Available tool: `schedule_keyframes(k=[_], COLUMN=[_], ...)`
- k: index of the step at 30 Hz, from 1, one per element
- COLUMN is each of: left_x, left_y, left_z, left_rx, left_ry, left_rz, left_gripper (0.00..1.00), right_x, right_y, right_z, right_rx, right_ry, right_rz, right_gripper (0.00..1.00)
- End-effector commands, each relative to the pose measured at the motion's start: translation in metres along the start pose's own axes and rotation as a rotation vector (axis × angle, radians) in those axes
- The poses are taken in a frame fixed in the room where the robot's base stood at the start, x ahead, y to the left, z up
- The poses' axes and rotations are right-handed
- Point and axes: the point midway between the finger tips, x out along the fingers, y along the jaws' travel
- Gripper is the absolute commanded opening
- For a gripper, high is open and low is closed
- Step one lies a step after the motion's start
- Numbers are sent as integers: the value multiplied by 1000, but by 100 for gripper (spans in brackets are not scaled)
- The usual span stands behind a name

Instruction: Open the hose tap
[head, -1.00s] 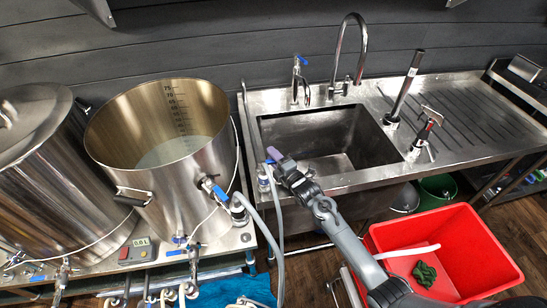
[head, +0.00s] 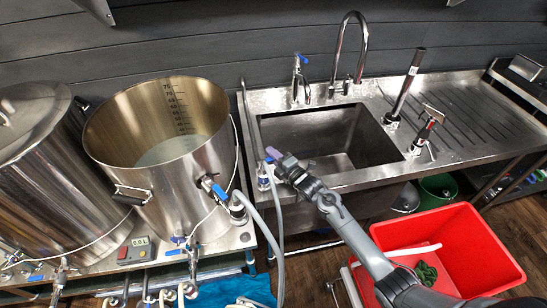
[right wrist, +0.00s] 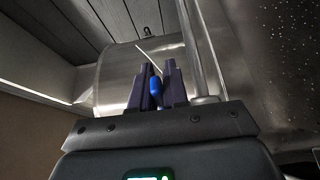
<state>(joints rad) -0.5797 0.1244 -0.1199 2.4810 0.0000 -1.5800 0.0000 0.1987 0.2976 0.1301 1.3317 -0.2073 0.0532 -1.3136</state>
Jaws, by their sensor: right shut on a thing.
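The hose tap (head: 263,178) is a small metal valve at the sink unit's front left edge, with a grey hose running down from it. Its blue lever (head: 268,161) is at the top, partly hidden by my fingers. My right gripper (head: 279,160) reaches in from the lower right and is shut on this lever. In the right wrist view, the blue lever (right wrist: 156,92) sits between the two dark fingers of my right gripper (right wrist: 157,78). I cannot tell the lever's exact angle. My left gripper is not in view.
A large open steel kettle (head: 205,165) with a blue-handled valve stands left of the tap. The sink (head: 365,115) and its tall faucet (head: 363,55) lie behind and right of my gripper. A red bin (head: 490,250) stands below my right forearm.

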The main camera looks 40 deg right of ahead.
Motion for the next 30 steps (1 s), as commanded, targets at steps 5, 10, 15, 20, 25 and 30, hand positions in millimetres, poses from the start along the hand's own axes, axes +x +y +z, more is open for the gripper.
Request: schedule_keyframes(k=[5, 10, 15, 20, 25, 30], left_x=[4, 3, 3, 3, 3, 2], left_y=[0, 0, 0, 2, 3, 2], left_z=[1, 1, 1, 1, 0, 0], left_rx=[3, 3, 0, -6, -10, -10], left_ry=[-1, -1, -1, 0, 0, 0], left_rz=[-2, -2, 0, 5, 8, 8], left_gripper=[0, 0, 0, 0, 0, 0], right_x=[1, 1, 1, 1, 1, 1], right_y=[0, 0, 0, 0, 1, 13], right_z=[0, 0, 0, 0, 0, 1], right_rx=[1, 2, 1, 1, 0, -3], right_ry=[33, 32, 32, 31, 31, 33], right_rz=[-2, -2, -2, -2, -2, 0], right_gripper=[0, 0, 34, 35, 35, 35])
